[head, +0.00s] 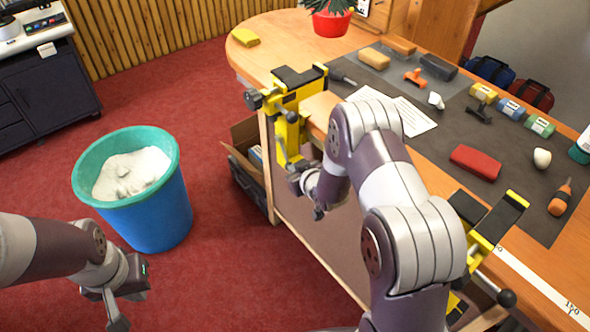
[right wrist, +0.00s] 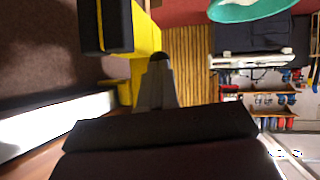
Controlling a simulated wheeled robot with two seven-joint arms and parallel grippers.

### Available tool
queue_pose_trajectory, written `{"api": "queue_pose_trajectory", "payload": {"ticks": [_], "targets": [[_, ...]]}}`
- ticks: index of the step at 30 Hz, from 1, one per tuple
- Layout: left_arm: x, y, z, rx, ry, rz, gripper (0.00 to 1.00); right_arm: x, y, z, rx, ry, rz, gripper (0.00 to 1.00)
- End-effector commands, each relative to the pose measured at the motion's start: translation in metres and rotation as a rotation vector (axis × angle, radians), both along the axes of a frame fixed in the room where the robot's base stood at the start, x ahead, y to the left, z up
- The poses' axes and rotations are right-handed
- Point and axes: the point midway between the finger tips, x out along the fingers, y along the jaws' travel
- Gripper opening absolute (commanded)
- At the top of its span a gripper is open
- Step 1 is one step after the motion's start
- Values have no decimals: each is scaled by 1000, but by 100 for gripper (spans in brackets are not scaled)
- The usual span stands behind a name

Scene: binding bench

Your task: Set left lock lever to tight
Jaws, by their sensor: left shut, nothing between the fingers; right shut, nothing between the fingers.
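The left clamp (head: 300,90) is yellow and black and grips the bench's left edge. Its lock lever (head: 291,117), a short grey rod with a dark ball, shows against the yellow body. I cannot tell which setting it is at. My right gripper (head: 298,179) is shut and empty, just below and apart from this lever. In the right wrist view the shut fingers (right wrist: 155,88) point at the yellow clamp (right wrist: 146,38), with a dark ball (right wrist: 158,57) at their tip. My left gripper (head: 116,300) is shut and empty over the red floor, far from the clamp.
A second yellow clamp (head: 484,240) with a lever stands at the bench's right. A blue bin (head: 160,214) stands on the floor between my left gripper and the bench. Tools and a red case (head: 475,162) lie on the bench.

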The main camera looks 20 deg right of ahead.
Motion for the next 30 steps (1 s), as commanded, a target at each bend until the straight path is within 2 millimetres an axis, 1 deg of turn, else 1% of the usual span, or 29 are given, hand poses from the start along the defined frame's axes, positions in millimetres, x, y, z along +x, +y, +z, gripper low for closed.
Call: {"api": "queue_pose_trajectory", "payload": {"ticks": [3,12,17,20,23,30], "targets": [[0,0,0,0,0,0,0,4,1,-2,0,0,0,0],[0,0,0,0,0,0,0,4,0,-3,1,0,-1,0],[0,0,-9,0,0,0,0,5,0,-9,7,-19,-1,0],[0,0,-23,0,0,0,0,6,1,-16,21,-54,-2,0],[0,0,-42,0,0,0,0,8,2,-25,40,-105,-2,0],[0,0,-91,0,0,0,0,17,5,-41,97,-265,-1,0]]}}
